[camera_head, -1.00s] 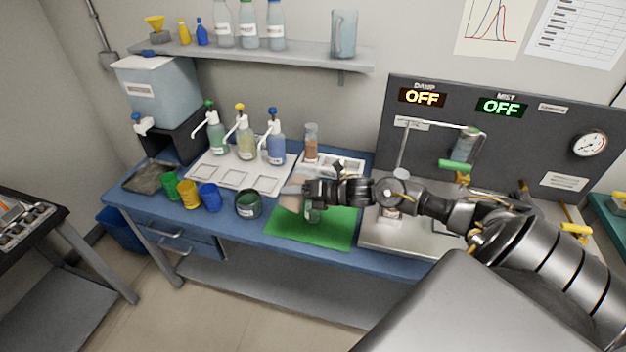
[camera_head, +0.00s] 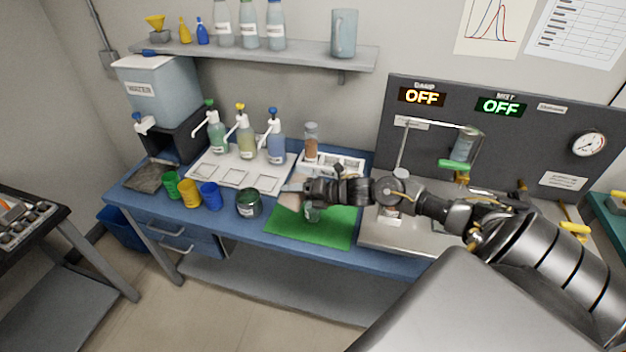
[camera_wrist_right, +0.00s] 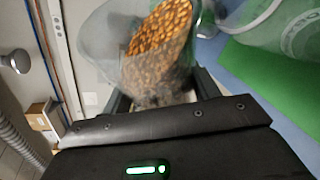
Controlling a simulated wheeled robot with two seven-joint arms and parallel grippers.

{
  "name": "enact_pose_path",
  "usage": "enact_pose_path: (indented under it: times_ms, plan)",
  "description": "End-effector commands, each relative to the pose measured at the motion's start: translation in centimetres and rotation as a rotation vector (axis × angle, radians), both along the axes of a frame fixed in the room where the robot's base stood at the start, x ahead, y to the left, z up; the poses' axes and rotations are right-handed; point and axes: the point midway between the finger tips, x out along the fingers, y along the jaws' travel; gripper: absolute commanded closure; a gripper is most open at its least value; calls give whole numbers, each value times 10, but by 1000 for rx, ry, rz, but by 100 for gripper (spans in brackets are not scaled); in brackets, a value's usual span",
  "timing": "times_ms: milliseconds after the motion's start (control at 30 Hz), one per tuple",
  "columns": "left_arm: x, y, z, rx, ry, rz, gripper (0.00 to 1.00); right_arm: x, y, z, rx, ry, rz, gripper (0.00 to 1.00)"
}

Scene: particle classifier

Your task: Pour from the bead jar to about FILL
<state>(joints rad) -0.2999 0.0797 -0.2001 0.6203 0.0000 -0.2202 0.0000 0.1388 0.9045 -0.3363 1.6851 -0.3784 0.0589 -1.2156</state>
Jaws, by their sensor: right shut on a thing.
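My right gripper (camera_head: 308,192) is shut on the bead jar (camera_head: 290,194), above the green mat (camera_head: 330,228). In the right wrist view the clear bead jar (camera_wrist_right: 162,42) lies tilted between the fingers, with orange-brown beads inside. A clear vessel (camera_head: 313,215) stands on the mat just below the gripper, partly hidden by it. Its rim and wall also show in the right wrist view (camera_wrist_right: 285,30), beside the jar. I cannot read a FILL mark on it, nor tell whether beads are falling into it. My left gripper is out of view.
A dark green jar (camera_head: 249,204) and blue, yellow and green cups (camera_head: 210,197) stand left of the mat. Pump bottles (camera_head: 245,140) and a capped jar with brown contents (camera_head: 311,145) stand behind. A metal stand (camera_head: 402,150) is at the right.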

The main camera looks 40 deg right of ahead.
Motion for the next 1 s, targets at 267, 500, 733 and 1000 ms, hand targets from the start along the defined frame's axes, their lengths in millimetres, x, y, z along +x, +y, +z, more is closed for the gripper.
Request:
enact_pose_path:
  times_ms: [267,500,733,1000]
  plan:
    - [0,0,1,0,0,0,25,0,0,1,31,7,-1,72]
    - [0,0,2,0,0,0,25,1,0,0,55,14,0,72]
    - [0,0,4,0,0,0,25,0,0,1,78,23,0,72]
    - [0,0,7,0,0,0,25,0,0,3,106,32,1,72]
